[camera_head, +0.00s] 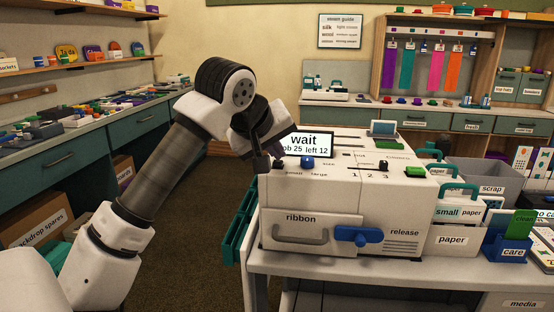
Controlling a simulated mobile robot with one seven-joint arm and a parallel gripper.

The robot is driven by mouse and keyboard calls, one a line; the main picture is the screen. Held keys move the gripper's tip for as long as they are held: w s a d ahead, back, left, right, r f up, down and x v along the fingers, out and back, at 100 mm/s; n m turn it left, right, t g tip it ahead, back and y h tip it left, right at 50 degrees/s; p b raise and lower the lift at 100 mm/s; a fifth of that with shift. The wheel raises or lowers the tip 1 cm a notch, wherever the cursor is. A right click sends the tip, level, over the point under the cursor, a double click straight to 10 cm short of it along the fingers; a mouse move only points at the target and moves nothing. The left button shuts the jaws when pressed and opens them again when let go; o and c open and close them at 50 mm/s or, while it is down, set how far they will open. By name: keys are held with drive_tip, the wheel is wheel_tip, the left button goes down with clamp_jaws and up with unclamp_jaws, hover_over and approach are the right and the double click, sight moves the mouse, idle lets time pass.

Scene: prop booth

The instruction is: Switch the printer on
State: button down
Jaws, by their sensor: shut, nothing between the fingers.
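The white printer (335,200) stands on a bench right of centre. Its screen (304,145) is lit and reads "wait", with "job 25 left 12" partly covered by my gripper. On top are a blue knob (307,162) over "small" and "large", a "1 2 3" selector (370,168) and a green part (389,144). The front has a "ribbon" drawer (300,234) and a blue "release" handle (358,236). My gripper (277,158) is shut and empty, pointing down at the printer's top left corner, left of the blue knob. Contact cannot be told. I cannot make out a power switch.
Bins marked "scrap" (491,187), "small paper" and "paper" (452,241) stand right of the printer, beside a blue "care" box (510,247). A green rack (238,235) hangs at the bench's left side. The floor (190,255) to the left is clear. A cluttered counter lines the left wall.

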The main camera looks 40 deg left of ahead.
sight(276, 169)
drive_tip(key=shift+r, duration=0.15)
wheel_tip(276, 169, up, 6)
drive_tip(key=p, duration=0.4)
